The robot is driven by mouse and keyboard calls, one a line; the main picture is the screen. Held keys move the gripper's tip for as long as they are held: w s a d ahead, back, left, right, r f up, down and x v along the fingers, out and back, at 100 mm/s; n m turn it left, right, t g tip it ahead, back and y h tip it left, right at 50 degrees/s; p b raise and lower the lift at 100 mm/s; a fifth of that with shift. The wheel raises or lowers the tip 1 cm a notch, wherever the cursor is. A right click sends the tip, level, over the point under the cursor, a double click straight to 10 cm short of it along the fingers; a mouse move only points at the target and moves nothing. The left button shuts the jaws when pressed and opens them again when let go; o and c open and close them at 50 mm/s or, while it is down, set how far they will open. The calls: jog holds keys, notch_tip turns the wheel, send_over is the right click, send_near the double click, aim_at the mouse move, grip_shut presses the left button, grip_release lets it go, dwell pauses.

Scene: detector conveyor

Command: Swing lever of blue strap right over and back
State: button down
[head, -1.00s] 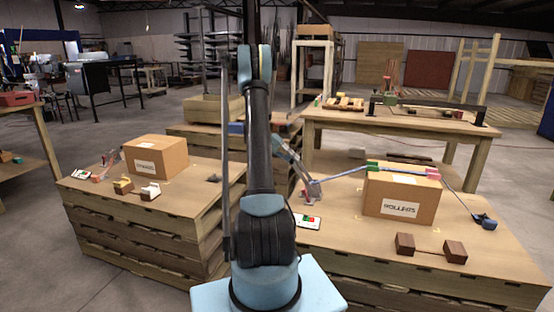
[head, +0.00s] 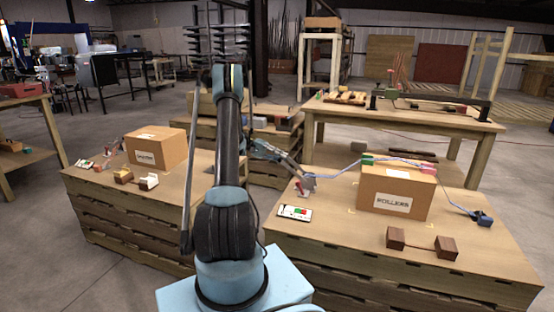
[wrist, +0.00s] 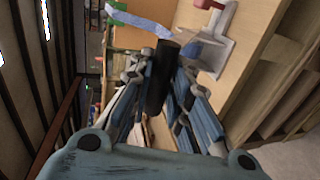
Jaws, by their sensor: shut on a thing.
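The blue strap (head: 340,170) runs from a grey ratchet buckle (head: 308,182) at the left of the right-hand pallet, up over the ROLLERS box (head: 395,190) and down to a blue anchor (head: 481,217) on the right. My gripper (head: 290,165) is at the buckle, reaching in from the upper left. In the wrist view my gripper (wrist: 160,85) is shut on a dark bar, the lever (wrist: 161,72), between its fingers. The strap (wrist: 137,18) shows beyond it, and a grey bracket with a red part (wrist: 212,45) stands right beside it. The lever's pivot is not clear.
A card with green and red marks (head: 295,212) lies in front of the buckle. Two joined brown blocks (head: 421,243) lie at the front right. A left-hand pallet holds another box (head: 155,147). A wooden table (head: 400,116) stands behind the right-hand pallet.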

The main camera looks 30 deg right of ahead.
jog(key=shift+w+a+f, duration=0.2)
jog(key=shift+a+f, duration=0.05)
jog(key=shift+f, duration=0.05)
jog(key=c, duration=1.8)
grip_release()
jog(key=o, duration=0.3)
jog(key=shift+w+a+f, duration=0.1)
jog(key=shift+w+f, duration=0.2)
jog(key=shift+w, duration=0.05)
jog(key=shift+s+r, duration=0.2)
jog(key=shift+s, duration=0.05)
jog(key=shift+r, duration=0.15)
notch_tip(320, 180, up, 10)
jog(key=shift+f, duration=0.15)
jog(key=shift+c, duration=0.2)
